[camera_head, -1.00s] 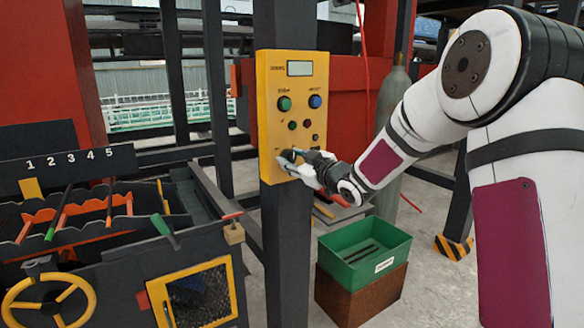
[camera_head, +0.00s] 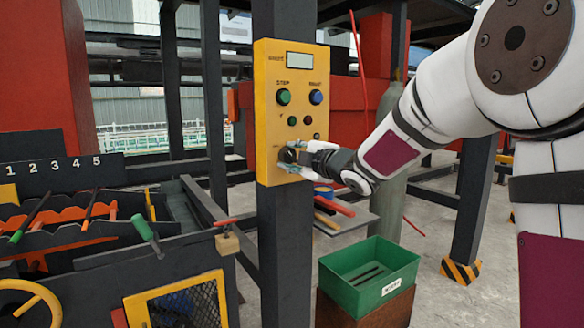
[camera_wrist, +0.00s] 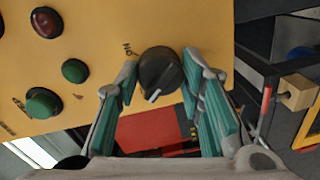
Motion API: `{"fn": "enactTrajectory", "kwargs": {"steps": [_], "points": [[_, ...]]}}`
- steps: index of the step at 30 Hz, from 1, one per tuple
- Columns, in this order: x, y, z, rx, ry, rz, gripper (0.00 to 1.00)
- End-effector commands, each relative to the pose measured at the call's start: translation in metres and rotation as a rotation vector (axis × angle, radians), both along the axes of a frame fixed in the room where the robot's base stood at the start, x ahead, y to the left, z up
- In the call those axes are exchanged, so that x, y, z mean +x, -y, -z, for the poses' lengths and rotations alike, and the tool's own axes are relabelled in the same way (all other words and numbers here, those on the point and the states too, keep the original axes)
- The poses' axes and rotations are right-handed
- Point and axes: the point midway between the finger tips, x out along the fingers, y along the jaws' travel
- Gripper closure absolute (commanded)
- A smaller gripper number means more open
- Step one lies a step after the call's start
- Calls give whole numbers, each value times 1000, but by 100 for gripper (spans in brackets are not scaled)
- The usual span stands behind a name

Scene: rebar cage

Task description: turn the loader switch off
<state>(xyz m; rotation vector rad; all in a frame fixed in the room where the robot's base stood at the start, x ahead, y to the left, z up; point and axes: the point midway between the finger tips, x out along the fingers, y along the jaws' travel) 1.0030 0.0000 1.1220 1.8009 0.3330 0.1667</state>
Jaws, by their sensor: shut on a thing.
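The yellow control panel (camera_head: 291,110) is mounted on a dark post. The loader switch is a black rotary knob (camera_wrist: 160,74) low on the panel; it has a white pointer mark and a label beside it. In the wrist view the knob sits between the two teal-padded fingers of my gripper (camera_wrist: 158,84). The fingers are around the knob; a narrow gap seems to show at the fingertips in this view. In the head view my gripper (camera_head: 296,158) is at the panel's lower part and partly hides the knob.
Green (camera_head: 283,97) and blue (camera_head: 316,97) buttons and a small screen (camera_head: 300,60) are above on the panel. A green bin (camera_head: 368,268) stands to the lower right. A numbered rack (camera_head: 60,170) and yellow wheel (camera_head: 28,300) are at left.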

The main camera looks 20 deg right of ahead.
Motion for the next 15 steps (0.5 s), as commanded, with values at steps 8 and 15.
{"fn": "enactTrajectory", "kwargs": {"steps": [8,15], "points": [[0,-1,1,-65,19,-1,93],[0,-1,0,-75,22,-1,93]]}}
